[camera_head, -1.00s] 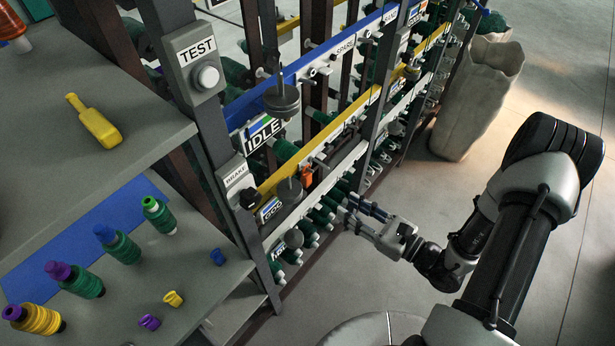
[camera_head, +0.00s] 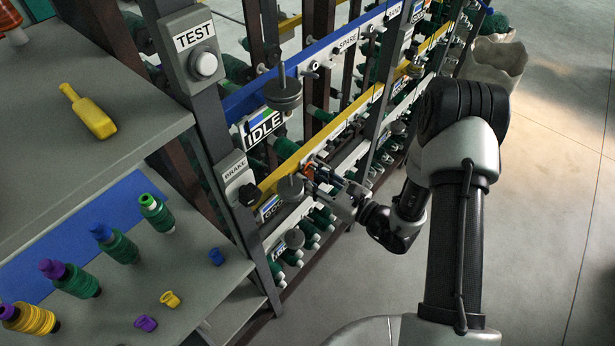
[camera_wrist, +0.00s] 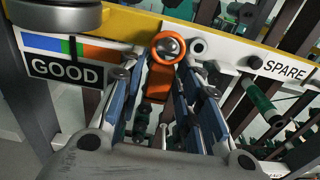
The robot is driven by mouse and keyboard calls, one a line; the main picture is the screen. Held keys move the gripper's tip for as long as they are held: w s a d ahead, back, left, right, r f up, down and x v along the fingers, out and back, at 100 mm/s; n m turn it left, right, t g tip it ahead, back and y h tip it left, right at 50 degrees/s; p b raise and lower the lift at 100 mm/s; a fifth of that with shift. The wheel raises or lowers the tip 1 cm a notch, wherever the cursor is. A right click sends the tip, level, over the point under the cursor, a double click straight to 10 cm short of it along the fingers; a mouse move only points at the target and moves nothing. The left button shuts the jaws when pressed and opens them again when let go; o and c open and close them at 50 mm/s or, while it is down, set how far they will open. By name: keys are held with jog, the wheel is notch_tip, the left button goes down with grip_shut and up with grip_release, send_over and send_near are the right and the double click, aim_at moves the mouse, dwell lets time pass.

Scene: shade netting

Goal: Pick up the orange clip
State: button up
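The orange clip (camera_wrist: 158,82) hangs from a round peg on the yellow rail, its ring around the peg, in the wrist view. It sits to the right of the GOOD label. In the head view only a small orange part of the clip (camera_head: 307,170) shows, beside my gripper (camera_head: 318,178). In the wrist view my gripper (camera_wrist: 166,92) is open, its blue-padded fingers on the left and right of the clip. Gaps seem to show between clip and fingers.
The yellow rail (camera_wrist: 225,48) carries a GOOD label (camera_wrist: 68,68), a SPARE label (camera_wrist: 283,66) and other pegs. A hanging grey weight (camera_head: 290,188) is just left of my gripper.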

jog(key=shift+c, duration=0.3)
jog(key=c, duration=0.6)
jog(key=shift+r, duration=0.1)
jog(key=shift+r+p, duration=0.25)
jog(key=shift+p, duration=0.05)
jog(key=shift+p+v, duration=1.4)
jog(key=shift+v, duration=7.6)
jog(key=shift+d+r, duration=0.1)
jog(key=shift+v, duration=3.95)
